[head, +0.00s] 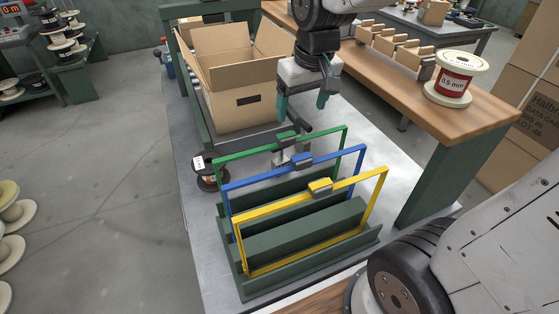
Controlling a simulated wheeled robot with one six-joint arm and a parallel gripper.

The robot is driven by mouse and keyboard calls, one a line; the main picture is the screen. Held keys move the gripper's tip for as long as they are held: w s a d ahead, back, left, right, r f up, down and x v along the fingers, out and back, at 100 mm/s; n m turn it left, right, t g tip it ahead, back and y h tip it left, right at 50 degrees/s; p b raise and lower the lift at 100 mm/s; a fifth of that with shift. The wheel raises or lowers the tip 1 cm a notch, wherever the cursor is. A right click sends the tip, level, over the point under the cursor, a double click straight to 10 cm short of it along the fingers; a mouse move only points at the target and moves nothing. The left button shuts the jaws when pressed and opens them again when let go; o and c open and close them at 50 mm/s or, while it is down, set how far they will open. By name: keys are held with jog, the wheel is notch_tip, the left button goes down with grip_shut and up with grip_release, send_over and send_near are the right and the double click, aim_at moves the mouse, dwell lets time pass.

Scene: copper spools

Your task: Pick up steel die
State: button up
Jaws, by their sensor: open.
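I cannot make out a thing that is clearly the steel die. My gripper (302,103) hangs at the upper middle of the head view with its two teal fingers pointing down. The fingers are apart and nothing shows between them. It is above and behind a green frame (338,143), in front of and to the right of an open cardboard box. A dark fixture with a grey post (282,157) stands on the bench below the gripper, partly hidden by the green frame.
The green, blue (358,165) and yellow (377,190) frames stand in a dark green rack (262,283). The cardboard box (240,105) is behind left. A small tagged spool (207,180) is left of the rack. A large spool (455,82) stands on the wooden bench (400,84) at right.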

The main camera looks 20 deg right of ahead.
aim_at(281, 152)
jog(key=w+f, duration=0.2)
jog(key=f, duration=0.1)
jog(key=w+a+f+g, duration=0.1)
jog(key=w+f, duration=0.1)
jog(key=f, duration=0.2)
jog(key=w+f+g, duration=0.1)
jog(key=w+f, duration=0.2)
jog(key=f, duration=0.1)
jog(key=shift+a+n, duration=0.35)
jog(key=shift+n, duration=0.05)
jog(key=f, duration=0.8)
jog(key=shift+w, duration=0.25)
jog(key=c, duration=1.5)
